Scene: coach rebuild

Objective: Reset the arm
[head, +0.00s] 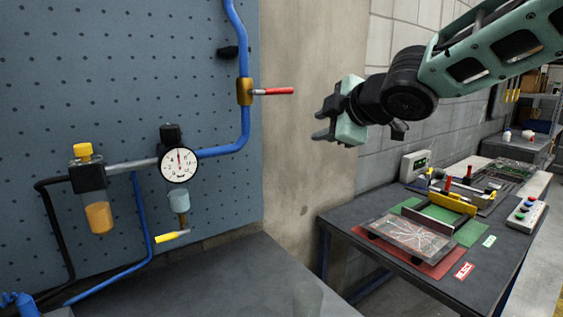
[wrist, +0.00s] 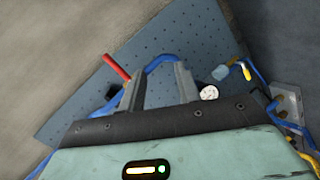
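My gripper (head: 319,124) is held up in the air in the head view, right of the red-handled valve and clear of it. Its two fingers point left and stand apart. In the wrist view the fingers of my gripper (wrist: 158,73) are also apart, with nothing between them but the blue pipe and pegboard beyond. The red valve handle (head: 274,91) sticks out level to the right from its brass body (head: 244,92). The handle also shows in the wrist view (wrist: 116,66), left of the fingers and not touched.
A blue pegboard (head: 130,45) carries blue pipes, a pressure gauge (head: 179,165), an orange-filled bowl (head: 98,217) and a small yellow lever (head: 172,236). A dark bench (head: 225,285) lies below. At right, a workbench (head: 345,228) holds a clear panel (head: 410,236) and a button box (head: 525,214).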

